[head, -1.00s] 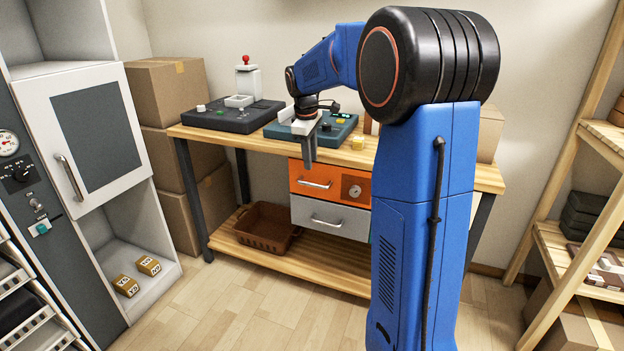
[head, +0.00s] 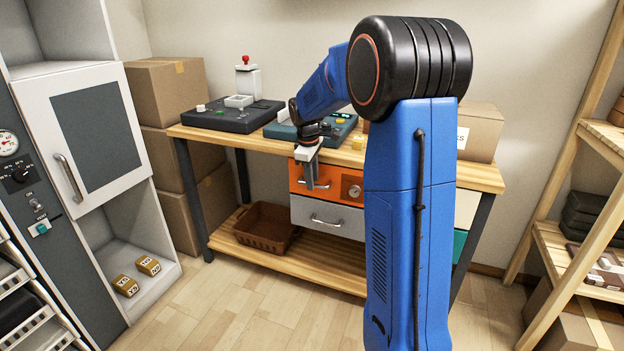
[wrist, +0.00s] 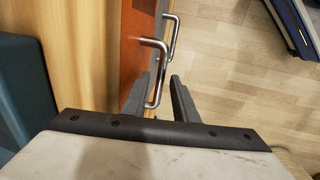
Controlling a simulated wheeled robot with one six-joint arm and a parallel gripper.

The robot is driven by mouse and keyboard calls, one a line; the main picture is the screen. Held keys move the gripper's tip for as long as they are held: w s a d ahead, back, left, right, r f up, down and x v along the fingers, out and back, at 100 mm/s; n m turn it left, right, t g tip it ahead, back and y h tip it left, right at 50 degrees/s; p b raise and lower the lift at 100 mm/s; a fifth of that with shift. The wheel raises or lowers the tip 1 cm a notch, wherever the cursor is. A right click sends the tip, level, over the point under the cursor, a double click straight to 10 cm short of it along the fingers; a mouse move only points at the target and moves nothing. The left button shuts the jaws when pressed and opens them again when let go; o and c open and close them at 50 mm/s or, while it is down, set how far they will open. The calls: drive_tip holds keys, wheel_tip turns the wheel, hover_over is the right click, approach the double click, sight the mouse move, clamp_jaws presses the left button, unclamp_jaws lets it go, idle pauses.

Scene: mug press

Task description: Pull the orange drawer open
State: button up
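The orange drawer (head: 336,180) is the upper drawer under the workbench, and its front looks flush with the grey drawer below. It shows as an orange strip in the wrist view (wrist: 135,48). Its metal bar handle (wrist: 160,62) reaches down between my two fingers. My gripper (head: 309,186) points down in front of the drawer's left part and partly hides the handle in the head view. In the wrist view my gripper (wrist: 159,80) is open, with a finger on either side of the handle bar and a gap visible.
The grey drawer (head: 345,222) with its own handle (head: 326,222) is directly below. A brown basket (head: 265,228) stands on the lower shelf. The floor in front is clear.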

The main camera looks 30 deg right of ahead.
clamp_jaws()
drive_tip(key=s+a, duration=1.6)
drive_tip(key=a, duration=0.5)
drive_tip(key=shift+s, duration=0.15)
drive_tip(key=shift+o, duration=1.1)
unclamp_jaws()
drive_tip(key=shift+r, duration=0.15)
wheel_tip(320, 180, up, 17)
drive_tip(key=s+a, duration=0.2)
drive_tip(key=shift+a, duration=0.25)
